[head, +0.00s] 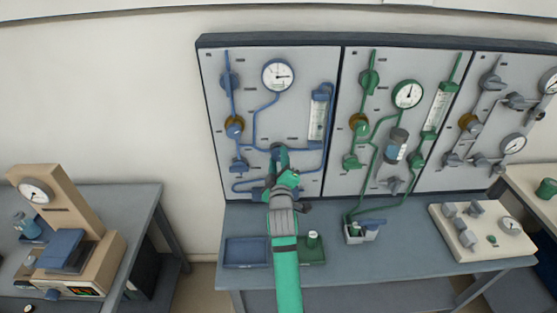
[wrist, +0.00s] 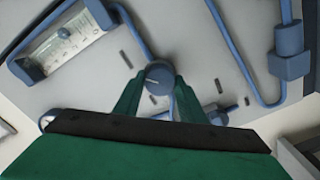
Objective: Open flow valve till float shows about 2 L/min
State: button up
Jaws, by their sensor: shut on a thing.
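My gripper (wrist: 157,84) is shut on the round blue flow valve knob (wrist: 158,74), one finger on each side of it. In the head view my gripper (head: 280,160) is at the lower middle of the left panel and hides most of the knob. The blue-framed flow meter (head: 318,118) stands upright on the right of that panel.
Blue pipes run over the left panel (head: 293,60), with a round gauge (head: 278,75) and more blue valves. A green-piped panel (head: 371,70) adjoins on the right. The bench below holds a blue tray (head: 246,252). A press-like device (head: 70,250) stands on the left table.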

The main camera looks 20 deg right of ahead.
jog(key=shift+n, duration=0.5)
jog(key=o, duration=1)
jog(key=shift+o, duration=0.2)
jog(key=shift+s, duration=0.1)
jog(key=v, duration=1)
jog(key=shift+s, duration=0.3)
jog(key=shift+a, duration=0.1)
